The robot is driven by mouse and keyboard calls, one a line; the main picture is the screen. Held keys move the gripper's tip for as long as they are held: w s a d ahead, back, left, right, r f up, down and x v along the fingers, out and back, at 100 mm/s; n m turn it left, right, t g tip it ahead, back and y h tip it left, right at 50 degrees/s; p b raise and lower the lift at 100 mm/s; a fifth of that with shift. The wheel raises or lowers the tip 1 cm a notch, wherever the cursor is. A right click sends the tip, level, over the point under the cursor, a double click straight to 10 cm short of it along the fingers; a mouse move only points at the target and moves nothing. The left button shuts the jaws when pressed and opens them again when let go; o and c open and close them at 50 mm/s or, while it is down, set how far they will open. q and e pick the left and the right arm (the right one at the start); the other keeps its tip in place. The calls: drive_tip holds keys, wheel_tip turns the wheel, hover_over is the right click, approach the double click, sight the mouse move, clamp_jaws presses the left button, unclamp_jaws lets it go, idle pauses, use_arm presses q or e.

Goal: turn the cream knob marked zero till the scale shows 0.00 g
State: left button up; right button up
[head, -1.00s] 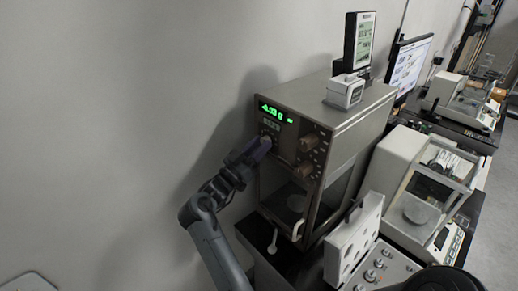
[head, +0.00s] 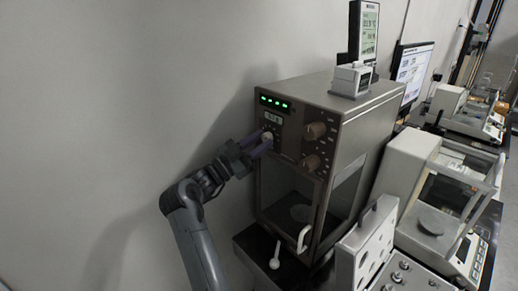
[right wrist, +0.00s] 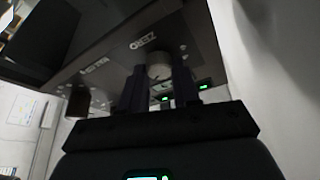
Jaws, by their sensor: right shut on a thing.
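The cream knob (head: 267,137) is on the upper left of the scale's brown front panel. It also shows in the right wrist view (right wrist: 159,67) between my two dark fingers. My right gripper (head: 262,145) is shut on the knob from the front, and its fingers partly hide it. The scale (head: 345,122) is a tall box with a glass-fronted chamber. Its green display (head: 273,102) shows a row of short lit marks and no readable number. My left gripper is not in view.
Two larger brown knobs, an upper (head: 314,130) and a lower (head: 311,162), sit to the right on the same panel. A white lever with a round end (head: 275,262) stands below. A pale panelled box (head: 366,240) and another balance (head: 430,190) stand at right.

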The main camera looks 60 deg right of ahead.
idle(0.3)
drive_tip(key=o, duration=1.1)
drive_tip(key=shift+c, duration=0.2)
drive_tip(key=shift+w+a+f, duration=0.1)
drive_tip(key=shift+a, duration=0.1)
drive_tip(key=b+v, duration=0.1)
drive_tip(key=v, duration=0.9)
drive_tip(key=shift+a, duration=0.1)
